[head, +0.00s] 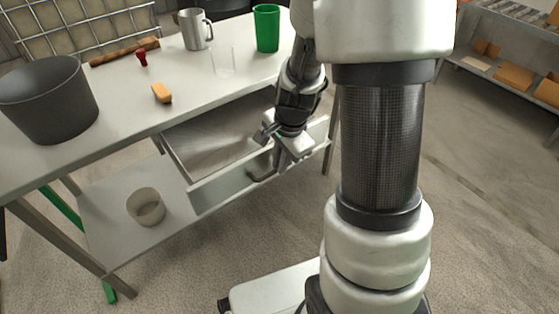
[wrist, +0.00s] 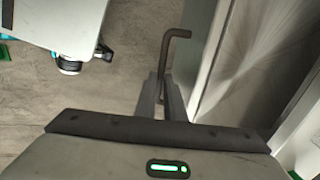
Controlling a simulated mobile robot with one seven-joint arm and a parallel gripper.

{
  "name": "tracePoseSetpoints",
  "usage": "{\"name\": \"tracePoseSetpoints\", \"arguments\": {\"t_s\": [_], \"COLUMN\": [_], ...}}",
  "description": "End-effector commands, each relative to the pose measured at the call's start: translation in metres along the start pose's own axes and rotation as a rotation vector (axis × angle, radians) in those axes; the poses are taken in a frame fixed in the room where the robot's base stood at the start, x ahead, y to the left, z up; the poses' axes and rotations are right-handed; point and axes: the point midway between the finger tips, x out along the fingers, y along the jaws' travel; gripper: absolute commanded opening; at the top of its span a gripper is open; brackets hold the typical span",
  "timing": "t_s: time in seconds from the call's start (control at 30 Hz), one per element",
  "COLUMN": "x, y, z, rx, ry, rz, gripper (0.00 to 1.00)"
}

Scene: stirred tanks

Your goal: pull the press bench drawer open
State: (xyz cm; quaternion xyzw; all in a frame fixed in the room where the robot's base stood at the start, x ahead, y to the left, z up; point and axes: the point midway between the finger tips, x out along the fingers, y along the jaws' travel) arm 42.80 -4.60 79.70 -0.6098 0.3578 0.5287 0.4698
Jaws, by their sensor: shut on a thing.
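The press bench drawer (head: 225,183) stands pulled out from under the bench top, and its empty inside shows in the head view. Its dark bar handle (head: 262,176) sits on the front panel. My gripper (head: 274,156) is at the handle, in front of the drawer. In the wrist view my gripper (wrist: 163,92) has its two fingers closed around the handle (wrist: 174,50), whose bent end sticks out past the fingertips. The drawer (wrist: 222,75) shows on the right there. The part of the handle between the fingers is hidden.
The floor in front is clear.

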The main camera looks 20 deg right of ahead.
Motion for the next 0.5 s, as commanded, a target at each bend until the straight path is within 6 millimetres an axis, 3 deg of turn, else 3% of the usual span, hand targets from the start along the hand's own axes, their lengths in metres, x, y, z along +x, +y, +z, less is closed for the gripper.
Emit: {"name": "tracePoseSetpoints", "arguments": {"t_s": [0.03,0.07,0.17,0.5], "x": [-0.0005,-0.0005,-0.0004,-0.0043], "y": [-0.0007,-0.0007,-0.0007,-0.0009], "z": [-0.0006,-0.0006,-0.0005,-0.0002], "rx": [0.000,0.000,0.000,-0.001], "ry": [0.001,0.001,0.001,0.001], "rz": [-0.002,-0.002,-0.001,-0.001], "gripper": [0.00,0.14,0.28,0.28]}}
